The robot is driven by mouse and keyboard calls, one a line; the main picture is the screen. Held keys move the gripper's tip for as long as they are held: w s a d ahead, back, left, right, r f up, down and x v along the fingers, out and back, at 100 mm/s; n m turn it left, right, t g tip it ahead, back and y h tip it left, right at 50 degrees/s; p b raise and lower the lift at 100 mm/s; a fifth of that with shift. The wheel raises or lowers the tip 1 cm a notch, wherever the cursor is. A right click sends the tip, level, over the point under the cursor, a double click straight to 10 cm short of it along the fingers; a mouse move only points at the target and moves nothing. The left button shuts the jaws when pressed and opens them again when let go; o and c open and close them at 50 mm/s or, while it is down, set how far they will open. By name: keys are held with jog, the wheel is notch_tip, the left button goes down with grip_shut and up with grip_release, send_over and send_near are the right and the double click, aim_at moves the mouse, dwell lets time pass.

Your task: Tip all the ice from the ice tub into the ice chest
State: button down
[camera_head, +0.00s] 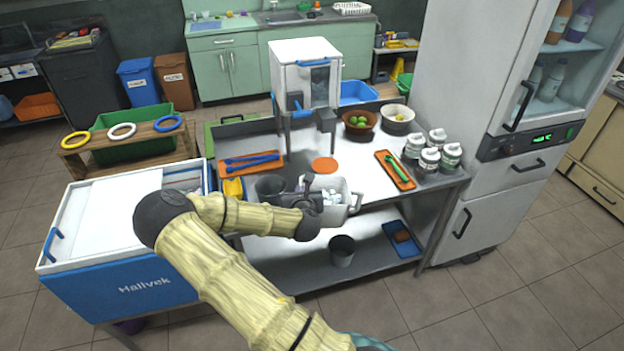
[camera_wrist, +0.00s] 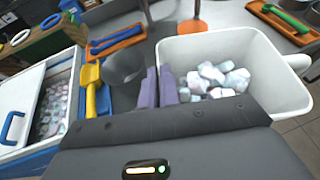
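The ice tub (camera_head: 340,213) is a white tub with side handles and pale ice chunks inside. It is at the front of the steel table and fills the right of the wrist view (camera_wrist: 285,95). My gripper (camera_head: 307,184) is at the tub's left side. Its purple fingers (camera_wrist: 160,88) are close together at the left wall and look shut on the tub's left handle, which they hide. The tub looks upright; whether it touches the table is unclear. The ice chest (camera_head: 120,285), blue with a white lid, stands at left, partly open with ice showing (camera_wrist: 52,110).
A dark grey cup (camera_wrist: 125,68) and a yellow scoop (camera_wrist: 92,88) lie between tub and chest. The press (camera_head: 303,75) stands behind the tub. Jars (camera_head: 430,160) and an orange tray (camera_head: 395,170) are to the right. A ring rack (camera_head: 130,135) stands behind the chest.

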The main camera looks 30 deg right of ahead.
jog(key=s+a+f+n+y, duration=0.2)
jog(key=a+f, duration=0.3)
jog(key=a, duration=0.4)
jog(key=s+a+f+n+t+y, duration=0.1)
jog(key=s+a+f+n+y, duration=0.1)
jog(key=a+f, duration=0.3)
jog(key=a+n+y, duration=0.1)
jog(key=a, duration=0.3)
jog(key=shift+a+f+t+y, duration=0.15)
jog(key=shift+a+t+y, duration=0.15)
jog(key=shift+y, duration=0.1)
jog(key=shift+s, duration=0.1)
jog(key=shift+a, duration=0.15)
